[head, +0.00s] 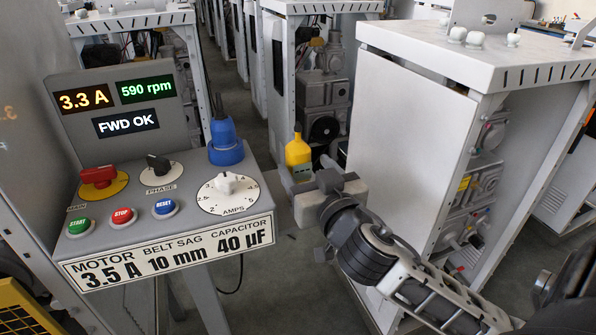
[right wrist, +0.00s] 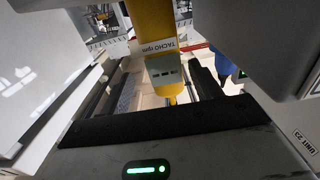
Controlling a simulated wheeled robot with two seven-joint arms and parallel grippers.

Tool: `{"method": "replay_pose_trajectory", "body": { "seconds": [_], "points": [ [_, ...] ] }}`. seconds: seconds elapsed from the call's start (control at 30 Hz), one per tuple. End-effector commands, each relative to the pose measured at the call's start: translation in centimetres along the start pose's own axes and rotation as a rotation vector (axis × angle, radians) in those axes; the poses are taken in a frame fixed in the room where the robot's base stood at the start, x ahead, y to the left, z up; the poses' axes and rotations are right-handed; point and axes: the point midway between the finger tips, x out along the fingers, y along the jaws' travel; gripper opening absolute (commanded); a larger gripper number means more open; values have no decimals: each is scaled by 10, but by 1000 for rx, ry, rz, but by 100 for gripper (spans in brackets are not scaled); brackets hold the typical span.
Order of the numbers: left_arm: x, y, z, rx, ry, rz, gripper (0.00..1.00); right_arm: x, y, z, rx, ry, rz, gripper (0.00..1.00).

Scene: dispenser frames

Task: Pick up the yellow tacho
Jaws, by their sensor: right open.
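The yellow tacho (head: 298,152) stands upright at the right edge of the grey control console in the head view. In the right wrist view the yellow tacho (right wrist: 155,32) hangs into the picture from the top, with a "TACHO rpm" label. My right gripper (head: 307,180) is open, with its fingers on either side of the tacho's lower part. In the right wrist view the tacho's narrow tip appears between the fingers of the gripper (right wrist: 160,92). Whether the fingers touch it I cannot tell. My left gripper is not in view.
The console (head: 165,225) carries buttons, a red switch (head: 98,177), a white amps dial (head: 226,184) and a blue tool (head: 225,142) left of the tacho. A white cabinet (head: 405,150) stands close to the right. Floor shows between them.

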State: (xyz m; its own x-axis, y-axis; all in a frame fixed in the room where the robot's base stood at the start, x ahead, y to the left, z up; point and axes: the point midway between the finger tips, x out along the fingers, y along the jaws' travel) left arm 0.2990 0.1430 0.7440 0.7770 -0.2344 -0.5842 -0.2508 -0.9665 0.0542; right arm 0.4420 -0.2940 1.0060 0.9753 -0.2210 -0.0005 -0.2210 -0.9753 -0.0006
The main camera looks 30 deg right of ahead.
Motion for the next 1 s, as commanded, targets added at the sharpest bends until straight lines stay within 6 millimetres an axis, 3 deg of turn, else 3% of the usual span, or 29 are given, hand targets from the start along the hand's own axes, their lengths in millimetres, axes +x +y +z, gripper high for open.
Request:
{"method": "replay_pose_trajectory", "body": {
  "seconds": [0.33, 0.63, 0.8, 0.83, 1.0],
  "points": [
    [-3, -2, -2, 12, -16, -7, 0, 46, -7, -2, -3, 1, 1, 64],
    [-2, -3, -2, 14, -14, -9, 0, 50, -6, 0, -1, 0, 0, 64],
    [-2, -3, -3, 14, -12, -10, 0, 50, -6, 0, -1, 0, 1, 16],
    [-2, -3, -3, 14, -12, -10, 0, 50, -6, 0, -1, 0, 1, 11],
    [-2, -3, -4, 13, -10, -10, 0, 50, -6, -1, -1, 1, 1, 11]
  ]
}}
